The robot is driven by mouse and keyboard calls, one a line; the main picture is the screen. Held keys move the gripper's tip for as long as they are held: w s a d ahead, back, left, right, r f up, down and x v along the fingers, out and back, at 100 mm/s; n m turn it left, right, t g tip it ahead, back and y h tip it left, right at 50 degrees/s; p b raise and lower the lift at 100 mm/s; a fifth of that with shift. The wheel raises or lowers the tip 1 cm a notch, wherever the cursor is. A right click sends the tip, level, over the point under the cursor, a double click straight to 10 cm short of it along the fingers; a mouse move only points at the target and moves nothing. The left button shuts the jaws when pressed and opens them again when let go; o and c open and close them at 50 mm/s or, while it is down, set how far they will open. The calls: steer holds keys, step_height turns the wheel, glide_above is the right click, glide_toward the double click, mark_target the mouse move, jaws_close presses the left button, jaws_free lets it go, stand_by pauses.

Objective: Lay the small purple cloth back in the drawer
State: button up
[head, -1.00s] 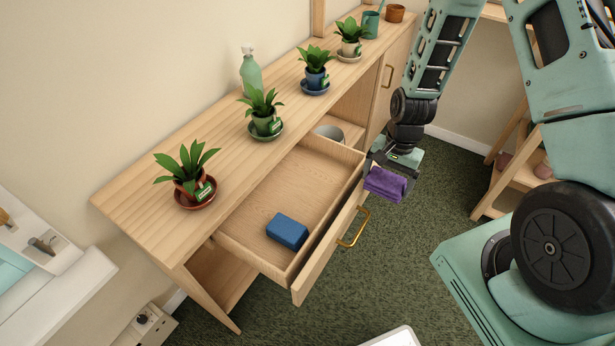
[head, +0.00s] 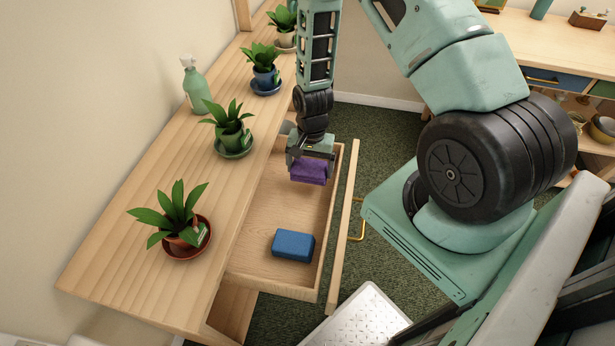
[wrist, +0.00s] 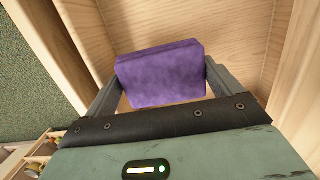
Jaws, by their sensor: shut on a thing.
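The small purple cloth (head: 308,172) is a folded block held in my gripper (head: 309,166). In the wrist view the cloth (wrist: 161,74) sits between the two fingers of my gripper (wrist: 160,82), which are shut on it. In the head view the gripper and cloth are over the far end of the open wooden drawer (head: 268,258). The wrist view shows the drawer's wooden floor and walls (wrist: 240,25) around the cloth. I cannot tell the exact height of the cloth above the drawer floor.
A blue block (head: 293,245) lies near the drawer's near end. Several potted plants (head: 230,128) and a green spray bottle (head: 195,88) stand on the wooden top (head: 150,235) to the left. The drawer floor between cloth and block is clear.

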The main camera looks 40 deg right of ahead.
mark_target(310, 178)
steer(key=shift+f+p, duration=0.3)
steer(key=shift+f, duration=2.2)
steer(key=shift+f, duration=0.1)
steer(key=o, duration=0.6)
